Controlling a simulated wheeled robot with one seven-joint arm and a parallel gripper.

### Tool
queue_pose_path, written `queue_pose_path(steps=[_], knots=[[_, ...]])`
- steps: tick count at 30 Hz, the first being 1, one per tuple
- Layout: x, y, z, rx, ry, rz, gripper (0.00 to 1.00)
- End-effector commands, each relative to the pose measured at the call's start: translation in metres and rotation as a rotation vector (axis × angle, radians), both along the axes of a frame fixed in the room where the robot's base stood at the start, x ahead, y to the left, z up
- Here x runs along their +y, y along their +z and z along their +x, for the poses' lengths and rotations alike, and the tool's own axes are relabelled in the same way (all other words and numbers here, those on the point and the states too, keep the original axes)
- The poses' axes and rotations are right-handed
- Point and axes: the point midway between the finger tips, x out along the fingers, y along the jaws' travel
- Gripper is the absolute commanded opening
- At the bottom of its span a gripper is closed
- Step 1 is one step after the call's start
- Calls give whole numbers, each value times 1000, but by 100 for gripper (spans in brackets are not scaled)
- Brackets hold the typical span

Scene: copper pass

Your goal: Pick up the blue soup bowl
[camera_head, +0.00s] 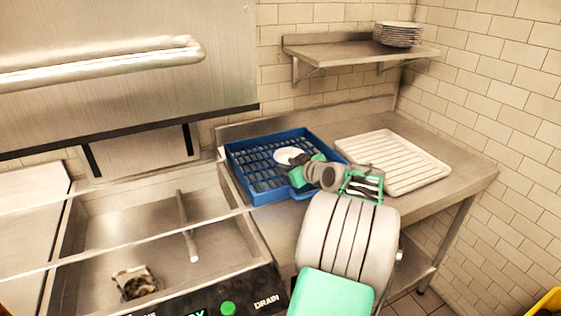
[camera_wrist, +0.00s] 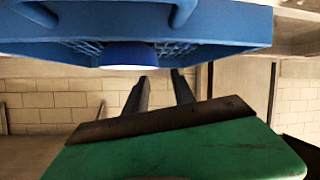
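The blue soup bowl (camera_wrist: 130,53) shows in the wrist view as a small blue shape with a bright white lower edge, against the blue rack (camera_wrist: 225,25). In the head view the bowl (camera_head: 288,155) appears as a pale round inside, in the blue rack (camera_head: 240,150) on the steel counter. My gripper (camera_wrist: 159,78) has its two dark fingers apart with nothing visible between them. The fingers point toward the bowl, which lies slightly left of them in the wrist view. In the head view my gripper (camera_head: 295,162) is beside the bowl and partly covers it; contact cannot be told.
A white ribbed tray (camera_head: 425,165) lies on the counter right of the rack. A sink (camera_head: 150,235) with a grey bar and a dark-patterned item is at left. A steel hood (camera_head: 120,50) hangs above it. A wall shelf (camera_head: 345,53) holds stacked plates (camera_head: 398,35).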

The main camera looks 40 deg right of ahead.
Motion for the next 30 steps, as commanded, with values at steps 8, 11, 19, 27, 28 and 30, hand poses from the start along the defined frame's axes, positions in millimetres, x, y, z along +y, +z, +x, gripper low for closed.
queue_pose_path(steps=[8, 11, 19, 27, 28, 30], knots=[[-12, -11, 30, -12, -2, -6, 31], [-15, -19, 46, -11, -2, -5, 31], [-20, -30, 66, -12, -6, -8, 31], [-21, -30, 66, -12, -6, -7, 17], [-21, -30, 66, -12, -6, -7, 14], [-20, -30, 66, -12, -6, -7, 9]])
